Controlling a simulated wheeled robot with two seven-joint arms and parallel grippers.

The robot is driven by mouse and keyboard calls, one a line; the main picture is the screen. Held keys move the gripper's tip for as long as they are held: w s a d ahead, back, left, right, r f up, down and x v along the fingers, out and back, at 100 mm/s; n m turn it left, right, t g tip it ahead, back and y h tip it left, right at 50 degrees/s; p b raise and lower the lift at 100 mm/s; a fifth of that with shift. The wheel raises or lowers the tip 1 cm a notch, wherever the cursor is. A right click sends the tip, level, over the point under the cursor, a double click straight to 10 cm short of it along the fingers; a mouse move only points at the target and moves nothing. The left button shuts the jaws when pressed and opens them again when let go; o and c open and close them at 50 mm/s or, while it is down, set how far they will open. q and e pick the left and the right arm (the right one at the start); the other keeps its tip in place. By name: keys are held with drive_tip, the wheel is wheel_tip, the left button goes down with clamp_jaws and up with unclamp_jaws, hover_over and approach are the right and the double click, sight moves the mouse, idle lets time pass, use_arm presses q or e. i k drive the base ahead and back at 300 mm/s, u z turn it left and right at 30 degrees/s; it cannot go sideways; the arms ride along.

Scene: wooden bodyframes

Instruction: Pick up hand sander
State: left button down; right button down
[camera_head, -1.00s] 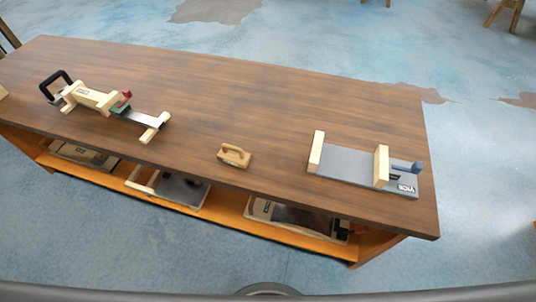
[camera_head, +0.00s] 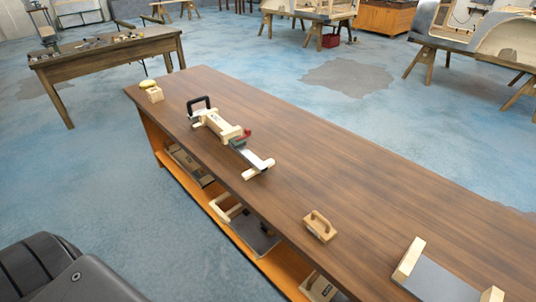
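The hand sander (camera_head: 320,226), a small light wooden block with a raised handle, lies on the brown wooden workbench top (camera_head: 330,160) near its front edge, right of the middle of the picture. Nothing touches it. Neither my left nor my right gripper is in view.
A wooden clamp-like tool with a black handle (camera_head: 219,126) lies left of the sander. A grey-and-wood vise (camera_head: 435,280) is at lower right, partly cut off. A small wooden block (camera_head: 155,95) sits at the bench's far end. The shelf below (camera_head: 285,268) holds several items. Another table (camera_head: 105,58) stands behind left.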

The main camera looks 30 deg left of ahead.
sight(317, 223)
drive_tip(key=u, duration=0.6)
drive_tip(key=k, duration=0.9)
drive_tip(key=z, duration=1.25)
